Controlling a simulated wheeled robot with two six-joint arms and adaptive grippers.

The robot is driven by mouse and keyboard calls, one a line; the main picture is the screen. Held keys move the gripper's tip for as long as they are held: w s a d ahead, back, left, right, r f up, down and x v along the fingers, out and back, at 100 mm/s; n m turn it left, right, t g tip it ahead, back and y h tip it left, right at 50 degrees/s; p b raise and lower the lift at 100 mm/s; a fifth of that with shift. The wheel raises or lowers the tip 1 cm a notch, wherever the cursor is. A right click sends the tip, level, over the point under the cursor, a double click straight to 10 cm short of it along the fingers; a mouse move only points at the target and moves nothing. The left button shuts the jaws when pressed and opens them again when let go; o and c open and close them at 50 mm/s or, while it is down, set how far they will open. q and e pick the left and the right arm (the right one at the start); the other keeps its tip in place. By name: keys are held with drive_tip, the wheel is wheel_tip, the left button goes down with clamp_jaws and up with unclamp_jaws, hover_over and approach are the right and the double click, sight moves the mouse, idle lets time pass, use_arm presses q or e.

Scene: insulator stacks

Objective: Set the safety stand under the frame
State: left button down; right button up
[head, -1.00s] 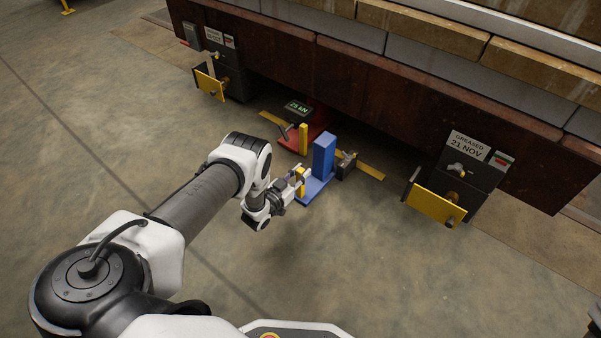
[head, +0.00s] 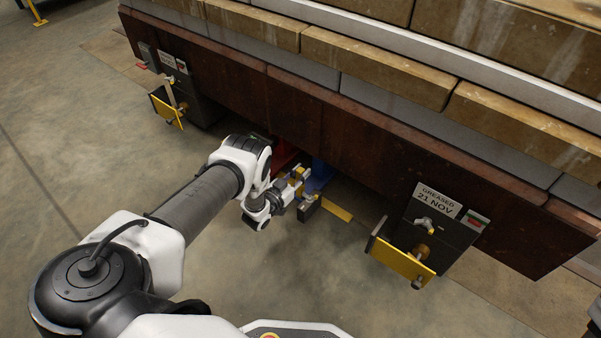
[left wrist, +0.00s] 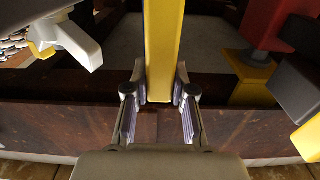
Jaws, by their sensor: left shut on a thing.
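The blue safety stand (head: 319,177) is beneath the edge of the brown steel frame (head: 345,140), and the frame hides its upper part in the head view. My left gripper (head: 297,181) is shut on the stand's yellow handle. In the left wrist view, the yellow upright handle (left wrist: 164,45) stands between the two fingers of the left gripper (left wrist: 160,88). Whether the stand touches the floor or the frame cannot be told. My right gripper is not in view.
A red jack (head: 284,155) is just left of the stand, largely hidden. A small dark block (head: 309,209) lies by a yellow floor strip (head: 337,210). Corner units with yellow plates stand at left (head: 166,106) and right (head: 402,262). Open floor lies in front.

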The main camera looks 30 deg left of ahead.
use_arm(q)
drive_tip(key=shift+w+r, duration=0.1)
drive_tip(key=shift+w, duration=0.25)
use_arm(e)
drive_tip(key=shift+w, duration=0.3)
use_arm(q)
drive_tip(key=c, duration=1)
unclamp_jaws()
drive_tip(key=shift+w, duration=0.1)
drive_tip(key=shift+o, duration=0.2)
drive_tip(key=s, duration=1.2)
drive_tip(key=shift+a, duration=0.4)
